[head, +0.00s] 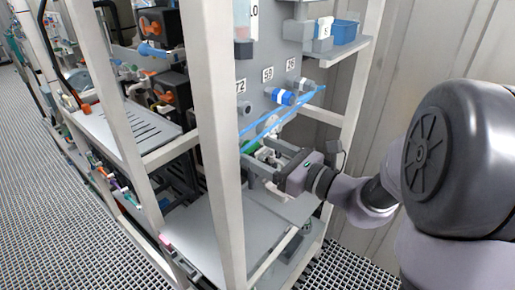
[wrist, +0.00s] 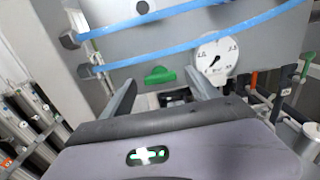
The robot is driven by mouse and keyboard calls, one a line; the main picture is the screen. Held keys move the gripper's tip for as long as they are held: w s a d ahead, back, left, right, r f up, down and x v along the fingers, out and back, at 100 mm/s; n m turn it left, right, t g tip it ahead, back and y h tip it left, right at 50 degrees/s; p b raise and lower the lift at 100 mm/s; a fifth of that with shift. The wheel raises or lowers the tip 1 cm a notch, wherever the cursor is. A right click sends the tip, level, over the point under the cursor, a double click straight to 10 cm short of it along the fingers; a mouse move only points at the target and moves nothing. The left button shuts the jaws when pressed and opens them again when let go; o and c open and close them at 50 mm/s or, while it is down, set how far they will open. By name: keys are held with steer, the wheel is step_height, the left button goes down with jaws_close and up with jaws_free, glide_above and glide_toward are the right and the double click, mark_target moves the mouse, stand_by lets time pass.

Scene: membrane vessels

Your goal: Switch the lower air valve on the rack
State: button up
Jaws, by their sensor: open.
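The lower air valve shows as a green handle (wrist: 160,75) on the grey panel in the wrist view. It lies roughly crosswise, below two blue hoses and left of a round gauge. In the wrist view my gripper's fingers (wrist: 160,84) point at the panel on either side of the green handle. I cannot tell how far the tips are from it, and no contact is visible.
The round gauge (wrist: 216,58) is close to my right finger. Blue hoses (wrist: 190,52) cross the panel above. Small valves with red and green handles (wrist: 254,80) stand at the right. A white rack post (head: 213,130) stands left of my gripper, and a shelf (head: 225,235) lies below.

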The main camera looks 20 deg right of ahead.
steer(key=shift+w+a, duration=0.45)
steer(key=shift+w, duration=0.1)
steer(key=shift+c, duration=0.2)
steer(key=c, duration=1.3)
